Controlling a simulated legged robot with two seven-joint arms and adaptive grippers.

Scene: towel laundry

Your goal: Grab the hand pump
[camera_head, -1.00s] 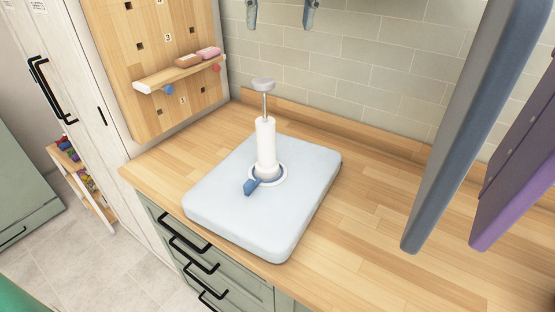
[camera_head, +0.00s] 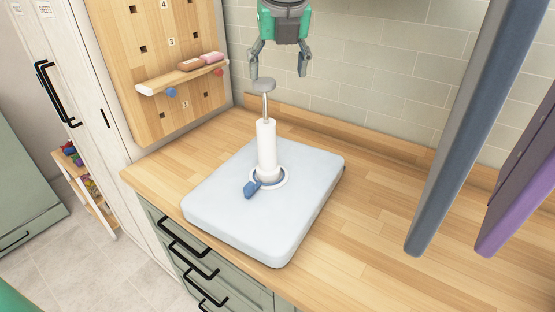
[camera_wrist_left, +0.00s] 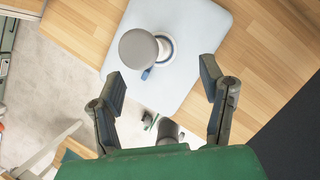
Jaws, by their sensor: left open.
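The hand pump (camera_head: 267,146) has a white cylinder, a thin metal rod and a round grey knob. It stands upright on a pale blue-grey flat pad (camera_head: 220,215) on the wooden counter, with a blue nozzle at its base. My left gripper (camera_head: 279,78) is open and empty, pointing down above and slightly behind the knob. In the left wrist view the pump's knob (camera_wrist_left: 138,49) lies beyond the spread fingers (camera_wrist_left: 162,80), a little left of centre, and hides most of the pump body. My right gripper is not in view.
A pegboard shelf (camera_head: 180,75) holding soap-like bars stands at the left. The wooden counter (camera_head: 370,220) is clear right of the pad. A tiled wall is behind.

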